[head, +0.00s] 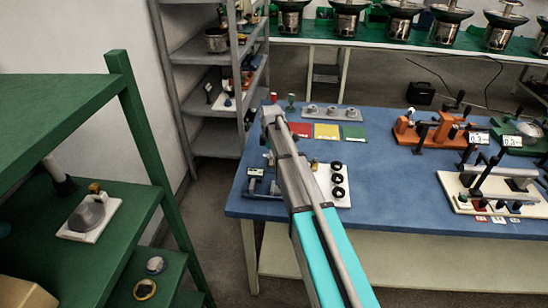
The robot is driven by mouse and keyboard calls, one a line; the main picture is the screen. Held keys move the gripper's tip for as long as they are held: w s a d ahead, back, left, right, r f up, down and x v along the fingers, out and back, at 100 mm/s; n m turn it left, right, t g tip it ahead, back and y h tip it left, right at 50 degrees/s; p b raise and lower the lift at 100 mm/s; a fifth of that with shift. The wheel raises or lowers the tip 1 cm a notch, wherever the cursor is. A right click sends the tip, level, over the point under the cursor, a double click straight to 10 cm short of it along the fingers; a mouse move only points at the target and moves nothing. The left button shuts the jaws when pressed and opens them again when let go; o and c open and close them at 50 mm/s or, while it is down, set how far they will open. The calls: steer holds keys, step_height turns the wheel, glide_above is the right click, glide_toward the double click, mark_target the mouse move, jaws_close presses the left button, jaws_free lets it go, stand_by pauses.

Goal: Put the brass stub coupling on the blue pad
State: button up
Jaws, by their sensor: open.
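My arm reaches up from the bottom of the head view to the left part of the blue table. My gripper (269,154) hangs below the arm's far end, small and partly covered by the arm. It is open, and I see nothing held in it. A small brass-coloured piece (314,163), possibly the brass stub coupling, is at the upper left of a white board, just right of my arm. A red pad (300,129), a yellow pad (326,131) and a green pad (354,133) lie in a row. I cannot make out a blue pad; my arm covers part of that area.
The white board (343,201) carries black rings (338,179). A dark blue fixture (262,187) stands left of my arm. A grey strip with knobs (331,112) lies behind the pads. Orange fixtures (404,132) stand to the right. The table (390,185) is clear in the middle.

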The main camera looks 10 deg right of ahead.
step_height(320, 180, up, 12)
steer(key=p, duration=1.1)
steer(key=shift+f, duration=0.2)
stand_by(0.4)
steer(key=shift+s, duration=0.1)
steer(key=s+m, duration=1.5)
steer(key=s, duration=1.4)
steer(key=shift+s+d+m, duration=0.3)
steer(key=shift+d+m, duration=0.1)
steer(key=shift+d, duration=0.05)
